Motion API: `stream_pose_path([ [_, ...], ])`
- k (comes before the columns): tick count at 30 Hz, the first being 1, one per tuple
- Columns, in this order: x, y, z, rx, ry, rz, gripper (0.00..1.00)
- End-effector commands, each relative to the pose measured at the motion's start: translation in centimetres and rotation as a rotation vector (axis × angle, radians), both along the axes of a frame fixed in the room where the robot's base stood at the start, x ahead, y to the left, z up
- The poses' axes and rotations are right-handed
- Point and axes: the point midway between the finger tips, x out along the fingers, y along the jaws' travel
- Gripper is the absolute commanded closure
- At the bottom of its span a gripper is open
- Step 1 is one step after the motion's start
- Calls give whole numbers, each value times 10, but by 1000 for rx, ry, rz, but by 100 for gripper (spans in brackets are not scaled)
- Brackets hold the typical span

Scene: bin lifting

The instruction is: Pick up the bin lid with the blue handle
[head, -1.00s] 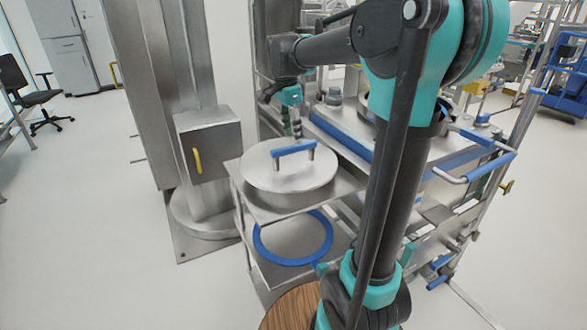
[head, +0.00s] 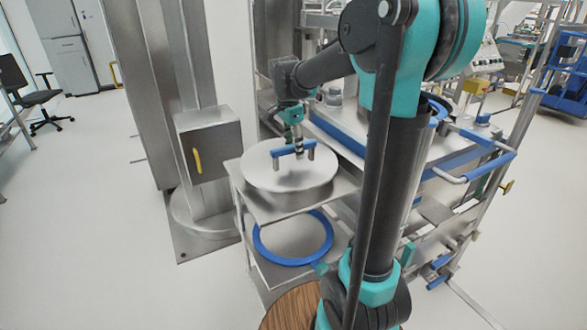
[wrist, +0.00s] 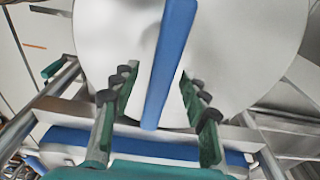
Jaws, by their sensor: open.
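The bin lid (head: 268,178) is a round, shiny metal disc with a blue bar handle (head: 290,149) on two short metal posts. It lies flat on top of a round metal bin on the upper shelf of a metal stand. My gripper (head: 299,152) is just behind and above the handle in the head view. In the wrist view the gripper (wrist: 155,85) is open, with one finger on each side of the blue handle (wrist: 170,60). The lid (wrist: 240,40) fills the space behind.
A blue ring (head: 258,247) lies on the lower shelf under the bin. A metal column with a box and yellow handle (head: 197,160) stands to the left. A metal machine with blue-covered bars (head: 480,168) stands to the right.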

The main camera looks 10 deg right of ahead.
Motion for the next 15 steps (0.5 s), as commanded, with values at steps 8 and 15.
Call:
stream_pose_path([
  [8,0,0,-3,0,0,0,55],
  [15,0,0,-5,0,0,0,55],
])
